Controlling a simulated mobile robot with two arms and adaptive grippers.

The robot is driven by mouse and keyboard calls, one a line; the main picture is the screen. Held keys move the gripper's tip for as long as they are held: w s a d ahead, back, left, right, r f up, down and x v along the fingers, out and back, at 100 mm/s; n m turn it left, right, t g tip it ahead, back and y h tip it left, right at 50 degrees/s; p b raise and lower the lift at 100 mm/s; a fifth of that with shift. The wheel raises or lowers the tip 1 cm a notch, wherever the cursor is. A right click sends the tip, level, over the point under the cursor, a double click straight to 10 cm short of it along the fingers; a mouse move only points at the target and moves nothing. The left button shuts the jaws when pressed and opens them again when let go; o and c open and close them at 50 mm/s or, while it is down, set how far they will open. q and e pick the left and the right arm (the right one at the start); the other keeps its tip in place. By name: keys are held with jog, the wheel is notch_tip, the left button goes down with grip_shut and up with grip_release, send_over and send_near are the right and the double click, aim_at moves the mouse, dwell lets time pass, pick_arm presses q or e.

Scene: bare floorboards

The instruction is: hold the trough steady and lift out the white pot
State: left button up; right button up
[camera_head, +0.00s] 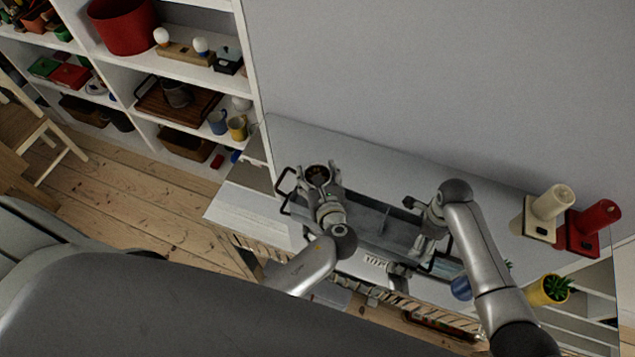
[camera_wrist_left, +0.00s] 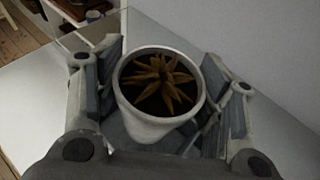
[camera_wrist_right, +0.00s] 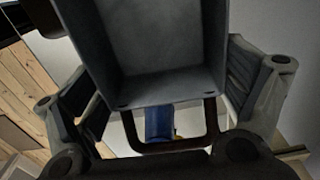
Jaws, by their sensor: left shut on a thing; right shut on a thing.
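The white pot (camera_wrist_left: 140,122) has a brown spiky plant (camera_wrist_left: 160,85) in it. My left gripper (camera_head: 317,180) is shut on the pot, with a finger on either side in the left wrist view. The pot is at the left end of the long grey trough (camera_head: 368,222); I cannot tell how far it is raised. The trough has a dark handle (camera_head: 284,192) at its left end. My right gripper (camera_head: 415,236) is shut on the trough's right part. In the right wrist view the grey trough (camera_wrist_right: 160,55) and a brown handle (camera_wrist_right: 175,145) lie between its fingers.
A cream object (camera_head: 552,203) and a red object (camera_head: 597,222) stand at the right by the wall. A yellow pot with a green plant (camera_head: 550,290) and a blue item (camera_head: 461,288) are nearer. White shelves (camera_head: 190,75) stand at the left. The white surface left of the trough is clear.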

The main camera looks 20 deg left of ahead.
pick_arm(q)
jog(key=shift+r, duration=2.05)
pick_arm(e)
jog(key=o, duration=0.9)
jog(key=shift+o, duration=0.2)
notch_tip(320, 180, up, 12)
